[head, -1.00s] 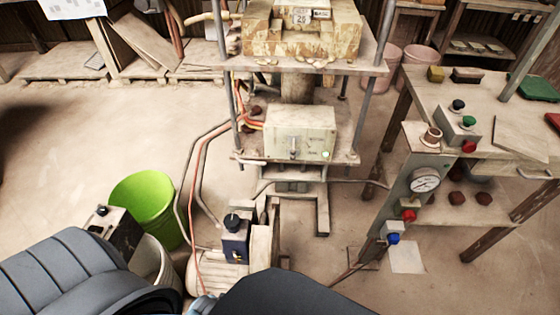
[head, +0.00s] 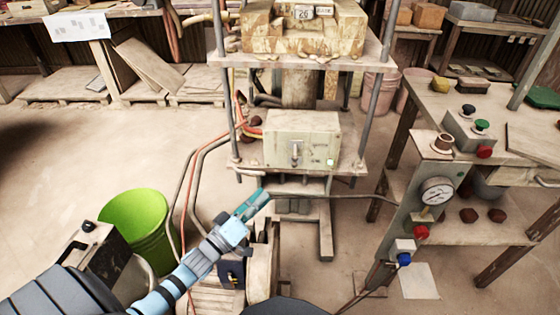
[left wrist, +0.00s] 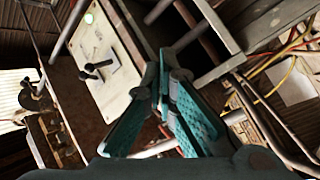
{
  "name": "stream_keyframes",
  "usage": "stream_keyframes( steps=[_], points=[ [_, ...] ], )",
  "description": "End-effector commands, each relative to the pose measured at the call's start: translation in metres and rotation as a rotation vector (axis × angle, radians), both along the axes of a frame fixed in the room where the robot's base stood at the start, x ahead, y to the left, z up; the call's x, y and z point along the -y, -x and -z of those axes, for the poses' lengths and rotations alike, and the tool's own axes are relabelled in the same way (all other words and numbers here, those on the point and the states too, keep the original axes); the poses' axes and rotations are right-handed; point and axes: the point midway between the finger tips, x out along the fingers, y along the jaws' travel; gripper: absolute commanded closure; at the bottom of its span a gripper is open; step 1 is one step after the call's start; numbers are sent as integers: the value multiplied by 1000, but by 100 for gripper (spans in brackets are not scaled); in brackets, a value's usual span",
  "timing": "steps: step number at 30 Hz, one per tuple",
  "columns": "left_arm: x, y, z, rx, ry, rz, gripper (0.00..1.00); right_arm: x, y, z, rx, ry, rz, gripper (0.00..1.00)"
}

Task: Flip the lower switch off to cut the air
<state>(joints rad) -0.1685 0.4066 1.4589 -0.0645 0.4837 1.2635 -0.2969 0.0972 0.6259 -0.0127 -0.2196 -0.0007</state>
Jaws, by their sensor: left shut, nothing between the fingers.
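I cannot tell whether the lever is on or off. My left gripper (head: 262,194) is shut and empty, below and left of the box in the head view, apart from the lever. Its teal fingers also show in the wrist view (left wrist: 165,62). My right gripper is not in view.
A gauge post (head: 425,205) with red and blue knobs stands right of the press, beside a bench with a button box (head: 468,130). Hoses (head: 190,185) run left of the press. A green bucket (head: 135,222) stands at left.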

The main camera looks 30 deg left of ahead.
Motion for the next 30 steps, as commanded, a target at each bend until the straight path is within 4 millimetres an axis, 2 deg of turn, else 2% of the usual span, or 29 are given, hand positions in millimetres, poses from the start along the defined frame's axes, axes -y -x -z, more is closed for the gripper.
stream_keyframes(
  steps=[3,6,11,20,23,30],
  points=[
    [-6,8,-40,197,177,189,100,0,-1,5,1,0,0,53],
    [-8,20,-60,277,261,308,100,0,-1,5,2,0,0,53],
    [-8,26,-67,303,291,355,100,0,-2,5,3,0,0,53],
    [-5,22,-70,303,290,353,100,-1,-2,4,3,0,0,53],
    [0,12,-77,305,291,353,100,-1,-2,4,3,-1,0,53],
    [18,-24,-101,305,290,353,100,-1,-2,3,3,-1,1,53]
  ],
)
